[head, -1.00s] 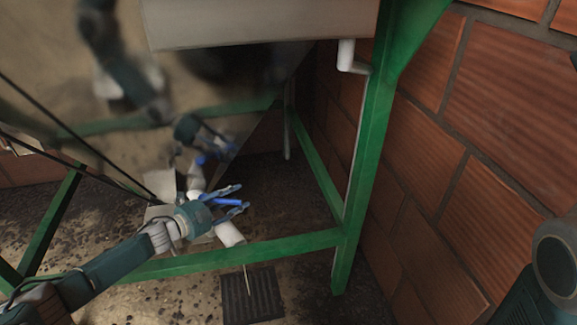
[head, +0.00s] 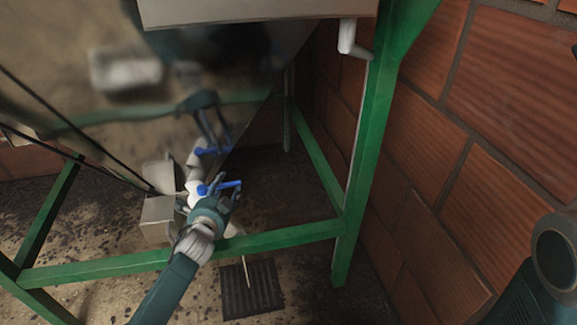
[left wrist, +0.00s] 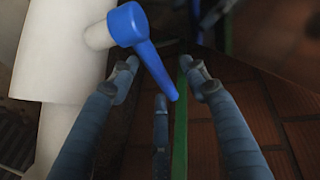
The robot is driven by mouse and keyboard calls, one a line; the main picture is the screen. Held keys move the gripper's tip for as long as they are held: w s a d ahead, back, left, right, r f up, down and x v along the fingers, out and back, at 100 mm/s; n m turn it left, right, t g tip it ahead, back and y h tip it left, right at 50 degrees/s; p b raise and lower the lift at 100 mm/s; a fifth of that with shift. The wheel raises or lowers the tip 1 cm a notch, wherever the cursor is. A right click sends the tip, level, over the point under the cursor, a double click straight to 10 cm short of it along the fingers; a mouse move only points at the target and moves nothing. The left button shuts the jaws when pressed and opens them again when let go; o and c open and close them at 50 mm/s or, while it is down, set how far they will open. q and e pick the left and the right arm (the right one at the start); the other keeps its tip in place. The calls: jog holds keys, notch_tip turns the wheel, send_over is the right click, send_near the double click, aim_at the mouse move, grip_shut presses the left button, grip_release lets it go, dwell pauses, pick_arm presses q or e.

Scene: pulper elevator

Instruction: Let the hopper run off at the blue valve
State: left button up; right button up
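The hopper (head: 205,75) is a shiny metal bin that mirrors my arm. A white pipe (head: 194,172) runs down at its lower end and also shows in the left wrist view (left wrist: 75,75). The blue valve handle (head: 229,184) sticks out to the right from its hub on the pipe. In the left wrist view the handle (left wrist: 152,65) slants down between my spread fingers, with gaps around it. My left gripper (head: 228,197) is open at the valve. The pipe's lower end is hidden behind it.
A green frame (head: 358,170) surrounds the hopper, with a low bar crossing near my left wrist. A brick wall (head: 490,120) stands at the right. A dark floor grate (head: 252,296) lies below; a thin pale line, liquid or rod, ends over it.

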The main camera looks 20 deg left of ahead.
pick_arm(q)
jog(key=p+v, duration=0.1)
jog(key=v, duration=0.1)
jog(key=r+v, duration=0.1)
jog(key=v, duration=0.2)
jog(key=shift+s+a+r+p, duration=0.1)
jog(key=shift+s+r+p, duration=0.1)
jog(key=shift+p, duration=0.2)
jog(key=s+d+r+t+h, duration=0.1)
jog(key=d+r+t+h, duration=0.1)
jog(key=d+r, duration=0.4)
jog(key=s+d+r+t+h+b, duration=0.1)
jog(key=d+r+h, duration=0.3)
jog(key=d, duration=0.5)
jog(key=s+d+r+t+h, duration=0.3)
jog(key=d+r+t+h, duration=0.1)
jog(key=d+r, duration=0.3)
jog(key=shift+s+d+r, duration=0.15)
jog(key=shift+d+r, duration=0.25)
jog(key=shift+r, duration=0.7)
